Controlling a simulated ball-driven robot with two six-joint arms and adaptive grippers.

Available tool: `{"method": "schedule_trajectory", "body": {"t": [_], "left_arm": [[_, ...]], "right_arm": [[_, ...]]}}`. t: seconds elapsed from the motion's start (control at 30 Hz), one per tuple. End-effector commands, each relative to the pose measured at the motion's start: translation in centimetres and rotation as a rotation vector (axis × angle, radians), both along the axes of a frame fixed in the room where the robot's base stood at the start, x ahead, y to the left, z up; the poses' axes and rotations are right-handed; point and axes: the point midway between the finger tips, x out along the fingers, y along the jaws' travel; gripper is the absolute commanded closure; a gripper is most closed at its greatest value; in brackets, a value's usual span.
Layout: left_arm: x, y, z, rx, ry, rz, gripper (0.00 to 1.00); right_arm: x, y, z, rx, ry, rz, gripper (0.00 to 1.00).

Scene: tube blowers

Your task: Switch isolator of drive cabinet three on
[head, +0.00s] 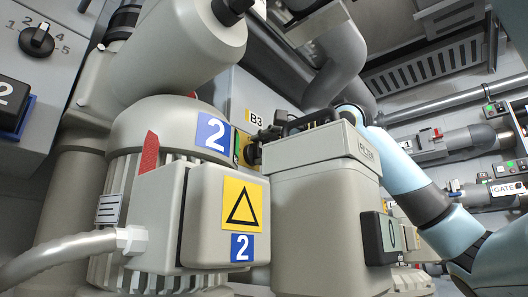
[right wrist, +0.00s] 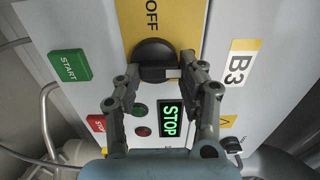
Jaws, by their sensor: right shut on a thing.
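The drive cabinet labelled B3 (right wrist: 237,68) fills the right wrist view. Its isolator is a round black knob (right wrist: 153,55) on a yellow plate (right wrist: 150,22), with the word OFF above it in this view. My right gripper (right wrist: 160,78) is shut on the isolator knob, with one finger on each side. The knob's exact pointing is hard to read behind the fingers. In the head view, my right gripper (head: 266,138) reaches behind the filter housing to the cabinet's face beside the B3 label (head: 255,118), largely hidden. My left gripper is not in view.
A lit green STOP display (right wrist: 171,119) sits below the knob. A green START button (right wrist: 70,65) and a red button (right wrist: 96,123) are on the left. In the head view, the filter housing (head: 315,220) and motor 2 (head: 150,130) crowd the front.

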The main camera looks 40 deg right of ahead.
Motion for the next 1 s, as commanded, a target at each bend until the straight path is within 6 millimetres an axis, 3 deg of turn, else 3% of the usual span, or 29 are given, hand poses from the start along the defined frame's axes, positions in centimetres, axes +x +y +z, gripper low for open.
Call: {"method": "schedule_trajectory", "body": {"t": [0.5,0.53,0.67,1.0], "left_arm": [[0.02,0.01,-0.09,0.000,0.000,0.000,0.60],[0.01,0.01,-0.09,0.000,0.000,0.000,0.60],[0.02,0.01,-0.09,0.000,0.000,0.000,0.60],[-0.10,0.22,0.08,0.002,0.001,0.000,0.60]], "right_arm": [[0.03,-0.07,-0.05,0.020,0.004,-0.001,0.92],[0.03,-0.07,-0.05,0.020,0.004,-0.001,0.56],[0.03,-0.06,-0.05,0.019,0.004,-0.001,0.39],[0.01,-0.03,0.00,-0.001,0.002,-0.001,0.37]]}}
